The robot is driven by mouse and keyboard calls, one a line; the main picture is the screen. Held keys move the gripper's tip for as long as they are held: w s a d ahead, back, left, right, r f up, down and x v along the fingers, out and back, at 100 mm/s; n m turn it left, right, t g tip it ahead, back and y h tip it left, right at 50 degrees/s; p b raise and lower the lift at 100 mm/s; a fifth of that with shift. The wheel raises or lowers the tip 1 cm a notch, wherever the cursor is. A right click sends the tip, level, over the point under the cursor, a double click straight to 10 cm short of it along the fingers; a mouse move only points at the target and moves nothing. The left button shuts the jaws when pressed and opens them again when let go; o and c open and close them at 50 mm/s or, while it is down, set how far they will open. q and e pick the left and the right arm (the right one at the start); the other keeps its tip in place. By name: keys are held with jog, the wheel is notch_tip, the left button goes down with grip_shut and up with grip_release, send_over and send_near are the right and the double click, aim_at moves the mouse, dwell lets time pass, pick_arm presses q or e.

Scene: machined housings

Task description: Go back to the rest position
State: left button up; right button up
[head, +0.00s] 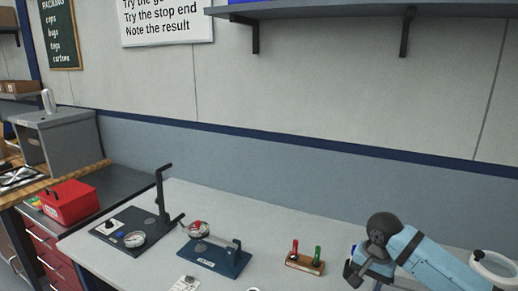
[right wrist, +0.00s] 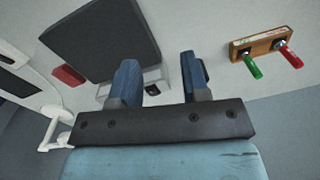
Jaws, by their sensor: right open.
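My right gripper (head: 368,270) is at the lower right of the head view, above the light grey table (head: 262,215). In the right wrist view its two blue fingers (right wrist: 160,78) stand apart, with nothing held between them. A wooden block with a red-handled and a green-handled gauge (head: 305,262) stands to the left of this gripper in the head view. The same block (right wrist: 262,42) shows at the upper right of the right wrist view, clear of the fingers. My left gripper is not in view.
A dark base with a dial and upright post (head: 110,240) and a blue fixture (head: 215,258) stand on the table's left part. A small white tag (head: 186,284) lies in front. A white ring-shaped object (head: 492,264) is at the right. A red box (head: 68,201) sits farther left.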

jog(key=s+a+f+n+t+y, duration=0.1)
jog(key=s+a+f+n, duration=0.25)
jog(key=s, duration=0.45)
jog(key=s+a+f+n+t+y, duration=0.1)
jog(key=s+a+f+n, duration=0.2)
jog(key=s+a+f, duration=0.3)
jog(key=s+d+n+h, duration=0.1)
jog(key=s+d, duration=0.2)
jog(key=s, duration=0.4)
jog(key=s+d+n+t, duration=0.1)
jog(key=s+d, duration=0.2)
jog(key=s, duration=0.3)
jog(key=s+d+n+h, duration=0.1)
jog(key=s+d, duration=0.2)
jog(key=s, duration=0.4)
pick_arm(q)
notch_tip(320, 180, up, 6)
jog(key=p, duration=0.6)
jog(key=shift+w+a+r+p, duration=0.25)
jog(key=shift+p, duration=0.05)
pick_arm(e)
jog(key=w+a+f+t+y, duration=0.2)
jog(key=w+a+f+t, duration=0.4)
jog(key=t, duration=0.1)
jog(key=shift+w+a+f+n+y, duration=0.15)
jog(key=shift+w+a+n+y, duration=0.1)
jog(key=shift+a+n+y, duration=0.1)
